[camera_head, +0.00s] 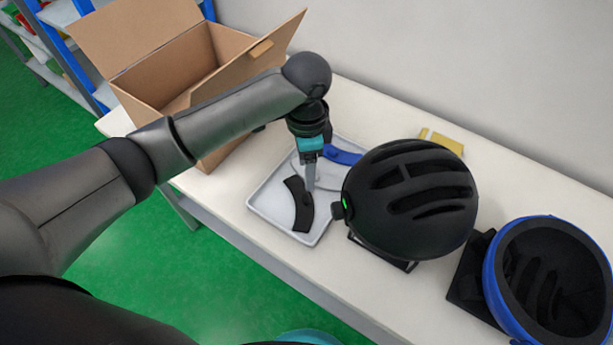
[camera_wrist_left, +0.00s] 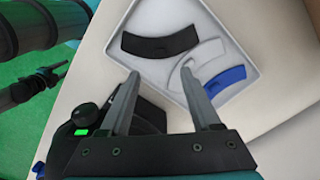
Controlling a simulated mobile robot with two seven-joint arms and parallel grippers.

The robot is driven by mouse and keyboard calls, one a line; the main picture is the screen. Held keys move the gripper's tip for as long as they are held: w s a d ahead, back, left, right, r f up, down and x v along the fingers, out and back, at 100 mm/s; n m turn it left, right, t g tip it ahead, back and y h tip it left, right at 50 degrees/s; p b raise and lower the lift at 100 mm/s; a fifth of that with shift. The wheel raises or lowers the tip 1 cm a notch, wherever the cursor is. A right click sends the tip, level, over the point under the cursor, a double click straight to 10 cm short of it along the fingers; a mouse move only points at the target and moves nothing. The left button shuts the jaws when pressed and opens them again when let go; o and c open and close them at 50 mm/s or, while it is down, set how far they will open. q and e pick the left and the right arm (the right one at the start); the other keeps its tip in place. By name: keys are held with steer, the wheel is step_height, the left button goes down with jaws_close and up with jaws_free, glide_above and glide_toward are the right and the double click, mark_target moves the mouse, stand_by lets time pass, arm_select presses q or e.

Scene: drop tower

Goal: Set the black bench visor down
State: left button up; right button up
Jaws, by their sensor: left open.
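The black bench visor (camera_head: 299,205) is a curved dark strip lying in a pale tray (camera_head: 262,207) on the bench. It also shows whole in the left wrist view (camera_wrist_left: 160,42). My left gripper (camera_head: 310,187) points down over the tray, just beside the visor in the head view. In the left wrist view its two fingers (camera_wrist_left: 165,98) stand apart with nothing between them, and the visor lies beyond the tips. A blue visor (camera_head: 343,157) and a clear, whitish visor (camera_wrist_left: 203,62) share the tray. Of my right arm, only unclear parts show, with no distinct fingertips.
A black helmet (camera_head: 410,195) with a green light sits on a stand right of the tray. A blue-rimmed upturned helmet (camera_head: 550,280) is farther right. An open cardboard box (camera_head: 160,75) stands left. A yellow piece (camera_head: 445,142) lies behind the black helmet.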

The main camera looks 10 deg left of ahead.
arm_select(q)
step_height(320, 180, up, 2)
steer(key=shift+r, duration=0.2)
